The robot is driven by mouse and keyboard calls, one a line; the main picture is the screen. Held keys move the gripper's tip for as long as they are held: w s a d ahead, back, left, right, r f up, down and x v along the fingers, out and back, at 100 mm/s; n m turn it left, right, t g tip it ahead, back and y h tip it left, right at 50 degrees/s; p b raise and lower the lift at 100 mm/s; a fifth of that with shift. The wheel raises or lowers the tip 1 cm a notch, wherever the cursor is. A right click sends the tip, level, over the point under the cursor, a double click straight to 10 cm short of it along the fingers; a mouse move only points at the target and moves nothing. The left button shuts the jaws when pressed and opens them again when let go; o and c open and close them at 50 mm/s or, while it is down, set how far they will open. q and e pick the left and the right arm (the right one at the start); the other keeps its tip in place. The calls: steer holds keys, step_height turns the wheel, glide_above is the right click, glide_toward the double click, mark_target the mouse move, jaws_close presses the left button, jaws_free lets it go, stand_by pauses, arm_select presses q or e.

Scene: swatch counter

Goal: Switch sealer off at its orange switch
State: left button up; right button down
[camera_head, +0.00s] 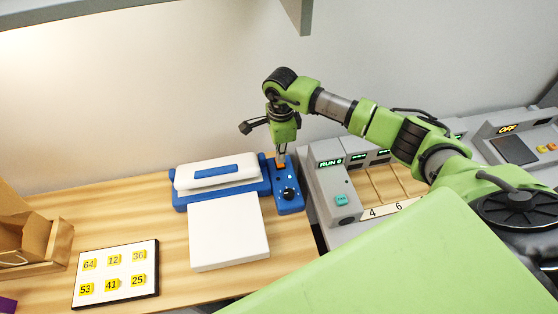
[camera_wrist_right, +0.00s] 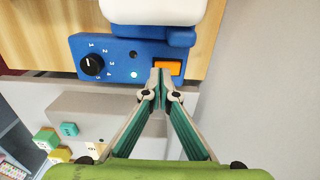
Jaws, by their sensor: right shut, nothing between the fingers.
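The sealer (camera_head: 238,181) is a blue unit with a white lid, standing on the wooden counter. Its control panel at the right end carries a black dial (camera_wrist_right: 92,65), a small pale-green lit lamp (camera_wrist_right: 134,74) and the orange switch (camera_wrist_right: 168,68). In the head view the orange switch (camera_head: 280,166) is partly hidden by my right gripper (camera_head: 281,158). That gripper points down at the panel, shut and empty. In the right wrist view its fingertips (camera_wrist_right: 161,74) overlap the switch's left part; I cannot tell whether they touch it. My left gripper is not in view.
A white block (camera_head: 228,232) lies in front of the sealer. A board with numbered yellow tags (camera_head: 115,275) and a wooden holder (camera_head: 30,245) are to the left. A grey machine reading RUN (camera_head: 333,190) stands close right; another reading OFF (camera_head: 515,140) is farther right.

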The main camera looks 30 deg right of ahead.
steer(key=shift+f+b, duration=1.05)
steer(key=shift+f, duration=0.1)
stand_by(0.8)
steer(key=shift+r, duration=0.15)
steer(key=shift+r+p, duration=1.9)
steer(key=shift+r, duration=1.5)
